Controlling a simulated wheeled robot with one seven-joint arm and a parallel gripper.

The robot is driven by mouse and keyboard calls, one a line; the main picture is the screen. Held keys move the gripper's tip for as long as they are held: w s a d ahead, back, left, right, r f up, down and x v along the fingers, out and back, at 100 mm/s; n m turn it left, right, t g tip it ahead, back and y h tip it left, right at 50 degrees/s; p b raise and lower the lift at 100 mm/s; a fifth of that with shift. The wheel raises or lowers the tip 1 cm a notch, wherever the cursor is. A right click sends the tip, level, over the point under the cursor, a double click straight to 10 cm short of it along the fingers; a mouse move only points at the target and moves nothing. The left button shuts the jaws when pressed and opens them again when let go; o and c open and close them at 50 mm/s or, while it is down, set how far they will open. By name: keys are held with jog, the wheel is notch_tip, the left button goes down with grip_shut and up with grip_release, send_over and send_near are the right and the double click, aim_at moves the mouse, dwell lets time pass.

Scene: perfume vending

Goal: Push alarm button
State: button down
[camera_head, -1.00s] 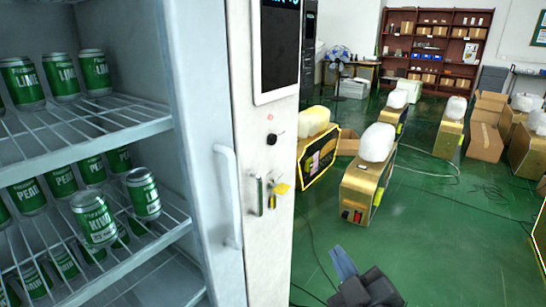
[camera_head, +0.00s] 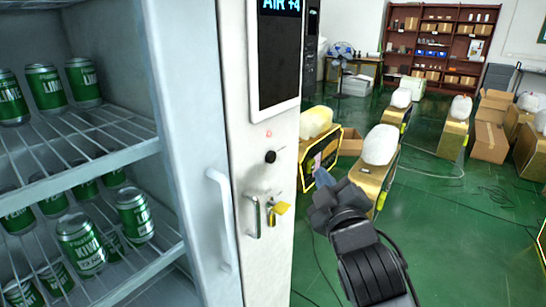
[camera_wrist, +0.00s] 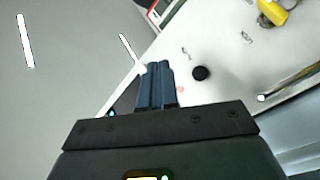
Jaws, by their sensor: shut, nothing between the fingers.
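A black round button (camera_head: 270,157) sits on the white front panel of the vending machine, below its dark screen. A small red mark (camera_head: 269,134) is just above it; which of the two is the alarm button is not certain. The wrist view shows the black button (camera_wrist: 200,73) and the red mark (camera_wrist: 180,90) just right of my fingertips. My gripper (camera_head: 322,178) is shut and empty, its blue fingers right of the panel and apart from the button in the head view. The fingers (camera_wrist: 157,72) are together in the wrist view.
A yellow tag (camera_head: 281,208) and a metal lock piece (camera_head: 255,217) stick out below the button. A white handle (camera_head: 222,220) stands left of the panel. Shelves of green cans (camera_head: 81,243) fill the far left. Gold machines (camera_head: 381,160) stand on the floor at right.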

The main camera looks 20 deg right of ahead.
aim_at(271, 157)
jog(key=w+a+b, duration=0.4)
jog(key=w+a, duration=0.1)
jog(key=w, duration=0.2)
jog(key=shift+b, duration=0.3)
jog(key=shift+w+a, duration=0.1)
jog(key=shift+a, duration=0.05)
dwell(1.9)
jog(key=shift+w+a, duration=0.2)
jog(key=shift+w, duration=0.1)
jog(key=shift+w+a+b, duration=0.25)
jog(key=shift+w+b, duration=0.05)
dwell(0.9)
dwell(0.4)
jog(key=shift+s+d+p, duration=0.45)
jog(key=shift+s+d, duration=0.05)
jog(key=shift+s, duration=0.15)
